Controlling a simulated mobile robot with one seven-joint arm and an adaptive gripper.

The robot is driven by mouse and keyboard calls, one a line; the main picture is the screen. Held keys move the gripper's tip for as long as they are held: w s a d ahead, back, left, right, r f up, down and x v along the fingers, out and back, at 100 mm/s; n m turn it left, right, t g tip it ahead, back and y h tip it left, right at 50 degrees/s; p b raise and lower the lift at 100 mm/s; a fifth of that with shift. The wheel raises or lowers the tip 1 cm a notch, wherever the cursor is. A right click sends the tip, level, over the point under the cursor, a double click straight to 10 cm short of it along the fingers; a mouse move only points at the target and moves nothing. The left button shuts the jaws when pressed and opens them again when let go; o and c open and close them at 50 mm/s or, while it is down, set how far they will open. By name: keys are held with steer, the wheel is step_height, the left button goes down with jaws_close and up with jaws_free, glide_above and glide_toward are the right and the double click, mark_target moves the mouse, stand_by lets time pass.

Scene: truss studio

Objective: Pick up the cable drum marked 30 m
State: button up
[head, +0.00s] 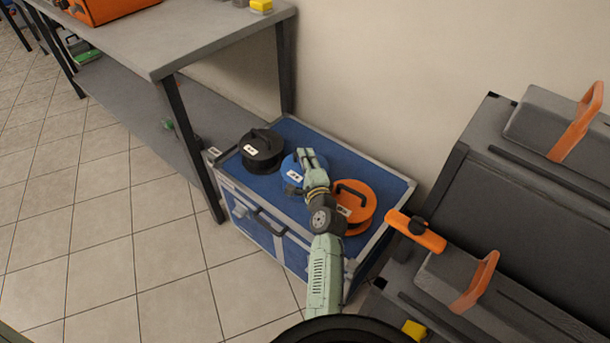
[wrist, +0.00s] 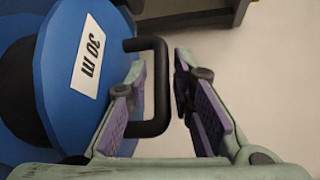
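The blue cable drum (wrist: 52,45) fills the left of the wrist view. Its white label reads "30 m". In the head view the blue drum (head: 289,165) sits on a blue case (head: 337,154), between a black drum (head: 262,151) and an orange drum (head: 356,213), and my arm hides part of it. The drum's black handle (wrist: 161,58) juts out towards the right in the wrist view. My gripper (wrist: 165,95) is open, with one finger on each side of the handle's bar.
A grey workbench (head: 190,38) with a lower shelf stands to the left. Dark grey equipment (head: 520,215) with orange handles is close on the right. The wall is behind the case. Tiled floor (head: 120,255) is free at the front left.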

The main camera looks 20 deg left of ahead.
jaws_close()
stand_by(0.6)
steer(key=shift+r, duration=0.1)
